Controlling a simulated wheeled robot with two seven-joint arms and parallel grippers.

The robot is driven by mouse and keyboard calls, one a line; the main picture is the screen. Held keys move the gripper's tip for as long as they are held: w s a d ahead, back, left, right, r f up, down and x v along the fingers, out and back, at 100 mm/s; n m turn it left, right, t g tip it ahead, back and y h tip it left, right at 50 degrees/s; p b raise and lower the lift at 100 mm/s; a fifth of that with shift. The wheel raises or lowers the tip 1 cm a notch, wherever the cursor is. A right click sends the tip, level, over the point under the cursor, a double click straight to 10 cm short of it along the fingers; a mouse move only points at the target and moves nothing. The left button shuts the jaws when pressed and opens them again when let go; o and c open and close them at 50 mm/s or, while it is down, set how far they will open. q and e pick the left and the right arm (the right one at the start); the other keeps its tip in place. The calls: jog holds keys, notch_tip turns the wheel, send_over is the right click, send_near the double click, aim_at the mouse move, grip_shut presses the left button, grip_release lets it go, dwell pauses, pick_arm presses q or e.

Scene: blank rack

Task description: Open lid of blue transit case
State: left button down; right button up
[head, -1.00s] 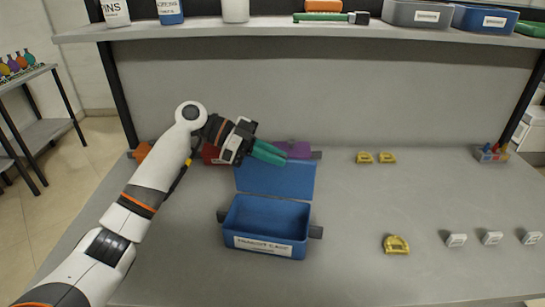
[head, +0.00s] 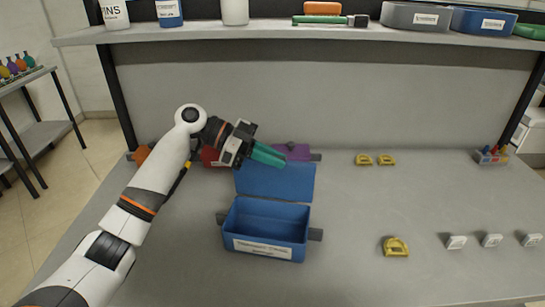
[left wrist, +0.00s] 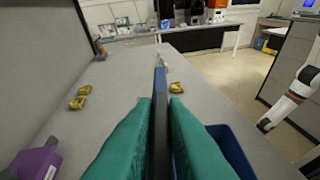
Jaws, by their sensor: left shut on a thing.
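The blue transit case (head: 264,248) sits on the bench with its label facing me. Its interior looks empty. Its blue lid (head: 275,181) is swung up and back behind the case, standing open. My left gripper (head: 267,155) is at the lid's far upper edge, its green fingers shut on the lid. In the left wrist view the fingers (left wrist: 157,135) press on both sides of the lid's thin edge (left wrist: 160,85), with part of the case (left wrist: 232,150) at the lower right. A white arm shows at the right there; its gripper is too small to read.
A purple case (head: 293,151) and a red case (head: 212,155) stand behind, close to my left gripper. Yellow pieces (head: 396,246) and small white pieces (head: 456,242) lie to the right. A shelf (head: 300,38) spans above. The bench between is clear.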

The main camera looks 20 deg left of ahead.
dwell(0.4)
pick_arm(q)
jog(key=c, duration=1.6)
grip_release()
jog(key=shift+o, duration=0.2)
jog(key=b+v, duration=0.2)
jog(key=v, duration=1)
